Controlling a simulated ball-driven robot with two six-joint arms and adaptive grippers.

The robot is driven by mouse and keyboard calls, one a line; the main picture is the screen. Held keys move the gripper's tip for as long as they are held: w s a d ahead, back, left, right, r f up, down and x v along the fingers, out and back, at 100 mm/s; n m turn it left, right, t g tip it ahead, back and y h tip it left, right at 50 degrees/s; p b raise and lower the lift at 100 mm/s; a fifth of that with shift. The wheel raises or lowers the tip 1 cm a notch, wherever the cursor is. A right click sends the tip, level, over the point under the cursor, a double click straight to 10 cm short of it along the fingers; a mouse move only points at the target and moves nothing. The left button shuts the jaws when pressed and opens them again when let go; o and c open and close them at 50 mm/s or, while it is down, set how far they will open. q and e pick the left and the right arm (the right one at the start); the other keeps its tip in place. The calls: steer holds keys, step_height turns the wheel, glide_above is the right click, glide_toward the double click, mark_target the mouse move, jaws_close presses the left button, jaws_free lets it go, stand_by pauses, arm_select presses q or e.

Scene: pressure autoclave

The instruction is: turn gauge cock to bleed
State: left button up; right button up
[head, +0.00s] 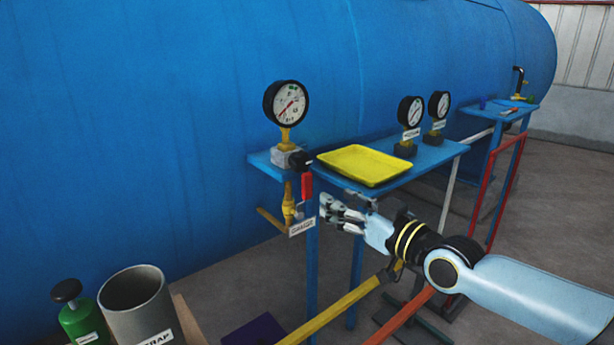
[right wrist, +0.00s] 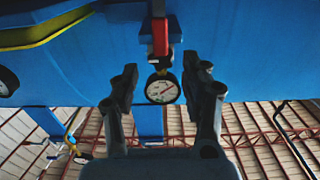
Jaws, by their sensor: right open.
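The gauge cock is a grey block (head: 285,157) with a black hub and a red lever (head: 306,186) that hangs straight down. The red lever also shows in the right wrist view (right wrist: 160,36), which looks upside down. A round white pressure gauge (head: 286,103) stands above the cock on a brass stem; it shows between my fingers in the wrist view (right wrist: 162,88). My right gripper (head: 332,208) is open and empty, just right of and slightly below the red lever, apart from it. My left gripper is not in view.
A brass valve (head: 288,205) and a white label (head: 301,227) hang below the cock. A yellow tray (head: 364,165) and two smaller gauges (head: 411,112) stand on the blue shelf (head: 432,157). A grey cylinder (head: 141,305) and green bottle (head: 80,323) stand lower left.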

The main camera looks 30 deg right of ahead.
mark_target(309, 184)
steer(key=w+b, duration=0.1)
steer(key=w, duration=0.2)
steer(key=w+b, duration=0.2)
steer(key=w, duration=0.1)
steer(key=w+b, duration=0.1)
steer(key=w, duration=0.2)
steer(key=shift+a+f+b, duration=0.2)
steer(key=shift+a+b, duration=0.15)
steer(key=shift+b, duration=0.05)
steer(key=shift+w+r, duration=0.15)
steer(key=shift+w, duration=0.55)
steer(key=shift+a, duration=0.1)
jaws_close()
steer(key=shift+r, duration=0.1)
